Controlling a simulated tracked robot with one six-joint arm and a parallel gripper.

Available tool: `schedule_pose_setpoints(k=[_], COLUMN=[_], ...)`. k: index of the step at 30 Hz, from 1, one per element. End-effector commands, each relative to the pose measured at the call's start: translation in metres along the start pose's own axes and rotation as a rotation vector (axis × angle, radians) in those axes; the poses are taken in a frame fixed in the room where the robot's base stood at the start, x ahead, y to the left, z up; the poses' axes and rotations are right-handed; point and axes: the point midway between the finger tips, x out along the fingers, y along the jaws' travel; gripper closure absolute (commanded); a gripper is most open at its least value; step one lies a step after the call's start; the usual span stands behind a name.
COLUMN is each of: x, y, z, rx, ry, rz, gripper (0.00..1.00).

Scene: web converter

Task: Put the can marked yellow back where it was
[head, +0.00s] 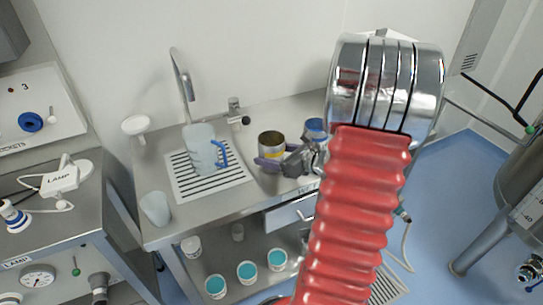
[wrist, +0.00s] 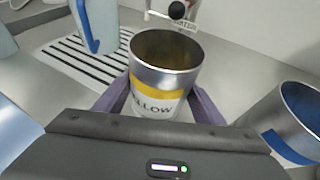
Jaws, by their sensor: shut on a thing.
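The can marked yellow (head: 271,146) is an open metal can with a yellow band and a white label. In the wrist view the can (wrist: 160,78) is upright between the purple fingers, and part of its label reads "LLOW". My gripper (head: 272,161) is shut around its lower part. In the wrist view my gripper (wrist: 158,108) hides the can's base, so I cannot tell whether it touches the counter (head: 205,206). A second metal can with a blue band (head: 316,128) stands to the right; it also shows in the wrist view (wrist: 290,122).
A translucent jug with a blue handle (head: 200,147) stands on the slatted drain (head: 188,186) left of the can. A translucent beaker (head: 156,208) is at the counter's front left. A tap (head: 183,80) rises behind. Several teal-topped cups (head: 247,270) sit on the lower shelf.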

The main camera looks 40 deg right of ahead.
Motion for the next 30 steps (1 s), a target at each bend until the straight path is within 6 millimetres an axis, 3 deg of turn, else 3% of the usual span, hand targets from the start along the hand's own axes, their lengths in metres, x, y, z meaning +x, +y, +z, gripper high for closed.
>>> schedule_pose_setpoints(k=[13, 14, 21, 30], x=[0.0018, 0.0017, 0.0016, 0.0011], y=[-0.0005, -0.0004, -0.0005, -0.0006], z=[-0.0047, -0.0047, -0.0047, -0.0035], rx=[0.0, 0.0, 0.0, -0.001], ry=[-0.001, 0.0, 0.0, 0.0], rz=[-0.001, -0.001, -0.001, -0.001], gripper=[0.72, 0.35, 0.18, 0.18])
